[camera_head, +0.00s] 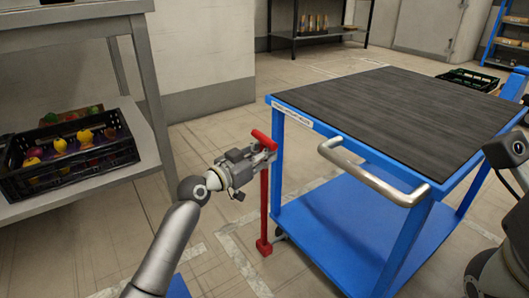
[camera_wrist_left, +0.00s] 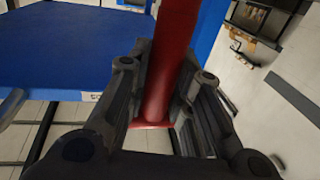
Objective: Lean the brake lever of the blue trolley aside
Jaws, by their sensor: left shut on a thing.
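The blue trolley (camera_head: 355,219) stands right of centre in the head view, with a dark top (camera_head: 400,105) and a grey push handle (camera_head: 375,178). The red brake lever (camera_head: 264,205) stands about upright at its left corner, with a red crossbar (camera_head: 264,140) on top and a red foot on the floor. My left gripper (camera_head: 262,156) is at the lever's upper end, just below the crossbar. In the left wrist view the red lever (camera_wrist_left: 172,60) runs between the fingers of my left gripper (camera_wrist_left: 165,110), which is shut on it. My right gripper is not visible.
A grey shelf (camera_head: 85,195) at the left holds a black crate (camera_head: 70,172) of fruit. A dark rack (camera_head: 320,33) and another crate (camera_head: 468,80) stand at the back. Dark parts of my own body show at the right edge.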

